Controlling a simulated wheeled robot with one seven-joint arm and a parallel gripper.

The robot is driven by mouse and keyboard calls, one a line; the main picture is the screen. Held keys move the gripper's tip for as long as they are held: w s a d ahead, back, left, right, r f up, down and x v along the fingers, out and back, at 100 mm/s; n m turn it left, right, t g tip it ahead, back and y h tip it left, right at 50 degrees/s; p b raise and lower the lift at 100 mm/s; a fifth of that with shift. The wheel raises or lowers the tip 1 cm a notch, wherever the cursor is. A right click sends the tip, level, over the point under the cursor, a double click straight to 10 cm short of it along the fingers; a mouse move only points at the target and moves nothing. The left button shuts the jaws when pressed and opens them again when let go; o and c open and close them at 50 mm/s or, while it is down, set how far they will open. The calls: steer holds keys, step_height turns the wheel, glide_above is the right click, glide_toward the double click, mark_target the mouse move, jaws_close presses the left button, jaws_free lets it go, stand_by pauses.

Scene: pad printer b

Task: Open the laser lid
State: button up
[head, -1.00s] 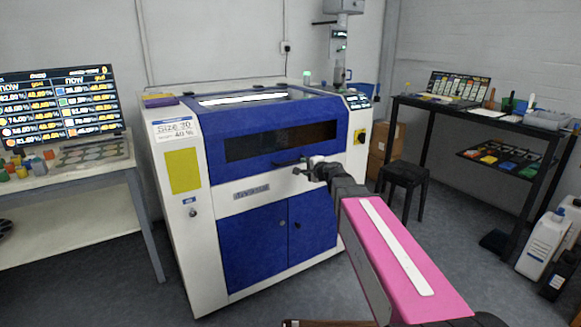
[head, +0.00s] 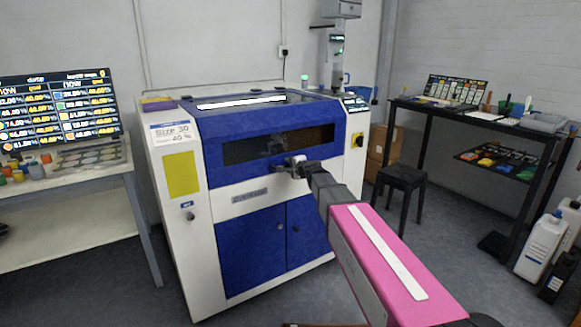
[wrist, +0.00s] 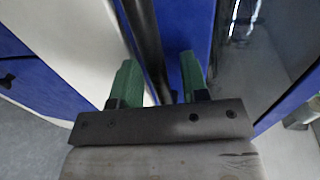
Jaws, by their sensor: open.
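The laser machine (head: 182,235) is a white and blue cabinet in the middle of the head view. Its blue lid (head: 250,126), with a dark window (head: 250,149), is shut. My gripper (head: 291,163) is at the lower edge of the lid, where it hides most of the handle. In the wrist view, my gripper (wrist: 158,75) has its two green fingers apart. The dark bar handle (wrist: 147,35) runs between them, with a gap visible on at least the left side.
A bench with a monitor (head: 57,108) stands on the left. A black stool (head: 402,180) and a black shelf table (head: 460,115) stand on the right. White bottles (head: 543,245) are on the floor at far right.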

jaws_close()
steer(key=shift+s+r, duration=0.1)
steer(key=shift+r, duration=0.05)
